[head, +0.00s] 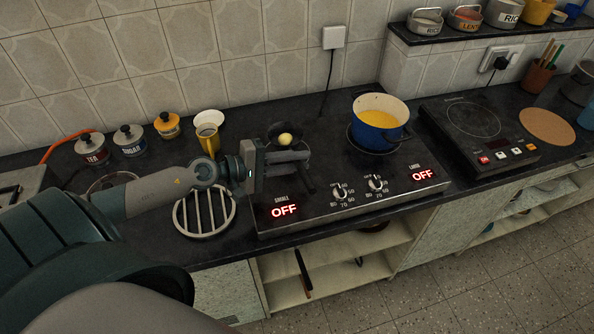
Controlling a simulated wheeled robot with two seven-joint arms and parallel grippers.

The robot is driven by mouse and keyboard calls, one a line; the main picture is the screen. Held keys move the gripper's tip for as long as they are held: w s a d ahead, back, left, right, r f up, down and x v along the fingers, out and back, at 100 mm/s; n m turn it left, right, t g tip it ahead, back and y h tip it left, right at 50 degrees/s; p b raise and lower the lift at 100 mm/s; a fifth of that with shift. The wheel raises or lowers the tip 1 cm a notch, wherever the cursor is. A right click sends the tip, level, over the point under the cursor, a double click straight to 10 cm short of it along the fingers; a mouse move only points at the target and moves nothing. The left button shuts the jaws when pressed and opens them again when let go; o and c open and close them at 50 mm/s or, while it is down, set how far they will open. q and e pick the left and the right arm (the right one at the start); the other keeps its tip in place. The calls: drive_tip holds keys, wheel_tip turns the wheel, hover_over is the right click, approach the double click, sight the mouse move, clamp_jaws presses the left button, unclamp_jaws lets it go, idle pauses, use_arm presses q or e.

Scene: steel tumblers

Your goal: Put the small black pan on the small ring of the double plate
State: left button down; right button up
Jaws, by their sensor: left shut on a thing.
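The small black pan (284,128) is at the left part of the double plate (328,207), where the small ring lies. A round pale-yellow thing (285,140) is in it. My left gripper (304,167) reaches in from the left and is shut on the pan, in front of its bowl. The gripper hides the pan's handle and much of the small ring, and I cannot tell whether the pan touches the ring. Both displays, for the small (285,210) and the large ring (423,175), read OFF. My right gripper is out of view.
A blue pot (375,136) with yellow contents stands on the large ring. A round slatted trivet (177,218) lies left of the plate, below my arm. Lidded jars (130,140), a yellow mug (207,138) and a white bowl stand behind. A single hotplate (480,130) is at right.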

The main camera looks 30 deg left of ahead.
use_arm(q)
drive_tip(key=shift+f, duration=1.95)
drive_tip(key=shift+f+b, duration=0.1)
drive_tip(key=shift+b, duration=0.25)
drive_tip(key=c, duration=1.6)
unclamp_jaws()
drive_tip(key=shift+c, duration=0.2)
